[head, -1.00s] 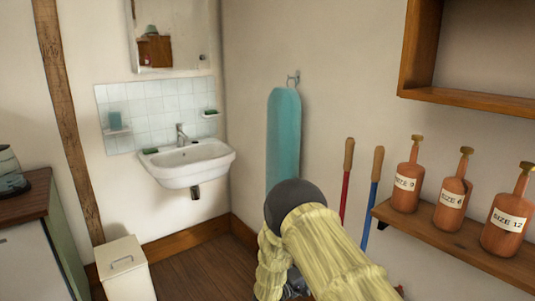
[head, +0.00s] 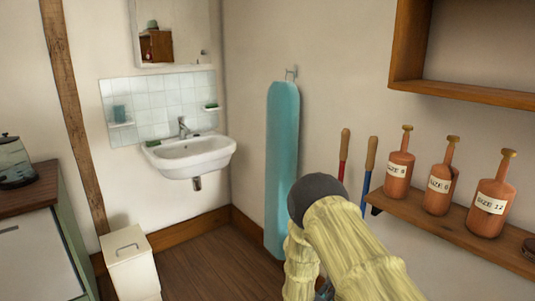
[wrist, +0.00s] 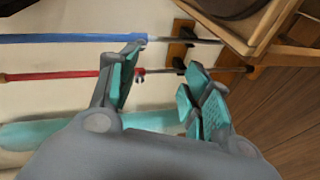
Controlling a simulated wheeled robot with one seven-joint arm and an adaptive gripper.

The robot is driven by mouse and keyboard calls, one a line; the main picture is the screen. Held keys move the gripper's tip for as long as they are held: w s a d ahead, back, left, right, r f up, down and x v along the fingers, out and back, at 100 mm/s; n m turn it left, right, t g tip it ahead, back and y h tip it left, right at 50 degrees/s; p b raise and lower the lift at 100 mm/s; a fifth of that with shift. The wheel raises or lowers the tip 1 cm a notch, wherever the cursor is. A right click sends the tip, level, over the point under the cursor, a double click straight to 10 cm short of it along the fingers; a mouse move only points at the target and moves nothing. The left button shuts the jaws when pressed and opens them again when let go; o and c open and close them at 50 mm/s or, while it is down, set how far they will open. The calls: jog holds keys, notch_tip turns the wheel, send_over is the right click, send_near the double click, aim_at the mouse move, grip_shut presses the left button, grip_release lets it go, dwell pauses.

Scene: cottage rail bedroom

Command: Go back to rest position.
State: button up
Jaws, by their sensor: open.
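My gripper (wrist: 165,95) shows in the wrist view with its two teal-padded fingers apart and nothing held between them. Behind the fingers are a blue pole (wrist: 70,38) and a red pole (wrist: 60,75), both apart from any grasp as far as I can tell. In the head view my arm, in a yellow sleeve with a dark round joint, reaches up from the bottom middle and hides the gripper.
A teal board (head: 283,150) hangs on the wall behind my arm. A shelf (head: 455,232) with several brown bottles is at right, below a wooden wall box (head: 460,95). A sink (head: 190,158), white bin (head: 130,265) and cabinet (head: 30,195) stand left. Floor (head: 210,265) shows clear between.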

jog(key=s+d+f+m+g+y, duration=0.1)
jog(key=s+d+f+g+y, duration=0.2)
jog(key=s+f, duration=0.65)
jog(key=s+a+m+g+y, duration=0.1)
jog(key=s+m+g+y, duration=0.25)
jog(key=s, duration=1.65)
jog(key=s+a+m+g+y, duration=0.1)
jog(key=s+m+g+y, duration=0.3)
jog(key=s, duration=1.5)
notch_tip(320, 180, down, 10)
jog(key=s+g+b, duration=0.1)
jog(key=b, duration=0.9)
notch_tip(320, 180, up, 19)
jog(key=p, duration=1.8)
jog(key=shift+f+h+p, duration=0.15)
jog(key=shift+h+p, duration=0.2)
